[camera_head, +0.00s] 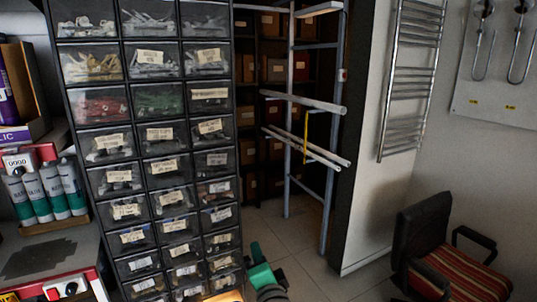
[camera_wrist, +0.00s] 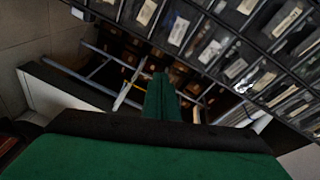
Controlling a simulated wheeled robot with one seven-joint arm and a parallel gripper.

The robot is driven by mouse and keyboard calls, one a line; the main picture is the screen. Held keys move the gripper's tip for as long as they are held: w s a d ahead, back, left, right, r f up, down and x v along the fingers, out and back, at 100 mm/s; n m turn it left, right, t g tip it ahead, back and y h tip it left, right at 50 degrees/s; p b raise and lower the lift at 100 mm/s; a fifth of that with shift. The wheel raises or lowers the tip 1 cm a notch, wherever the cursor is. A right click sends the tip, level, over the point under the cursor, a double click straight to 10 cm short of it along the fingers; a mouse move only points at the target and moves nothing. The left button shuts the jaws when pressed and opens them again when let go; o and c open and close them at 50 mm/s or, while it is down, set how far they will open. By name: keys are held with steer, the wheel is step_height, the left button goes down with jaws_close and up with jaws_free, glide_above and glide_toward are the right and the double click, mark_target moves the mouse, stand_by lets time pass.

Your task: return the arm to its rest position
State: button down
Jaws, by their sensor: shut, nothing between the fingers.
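My gripper (camera_wrist: 160,95) shows in the wrist view as green fingers pressed together, with nothing between them. Its broad green and black body fills the bottom of that view. In the head view, a green and dark part of my arm shows low in the middle, in front of the tiled floor and just right of the drawer cabinet (camera_head: 239,150). The rest of the arm is out of sight below the frame. The wrist view is tilted, with the cabinet drawers (camera_wrist: 235,45) across its upper right.
A grey metal rack (camera_head: 328,150) stands before dark shelves with boxes. A red-striped chair (camera_head: 465,276) is at the right, below a towel radiator (camera_head: 412,75). Green-based cartridges (camera_head: 48,191) stand at the left above a worktop (camera_head: 50,255). Tiled floor (camera_head: 325,278) lies clear in the middle.

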steer(key=s+d+f+n+h, duration=0.2)
steer(key=s+f, duration=0.7)
steer(key=f, duration=0.3)
steer(key=s+d+f+n+h, duration=0.1)
steer(key=s+d+f+n, duration=0.1)
steer(key=s+f, duration=0.9)
steer(key=s+f+n, duration=0.1)
steer(key=s+n, duration=0.2)
steer(key=s, duration=1)
steer(key=s+a+f+n+g+h, duration=0.1)
steer(key=s+n, duration=0.3)
steer(key=s, duration=1)
steer(key=shift+f, duration=0.5)
steer(key=shift+s, duration=0.1)
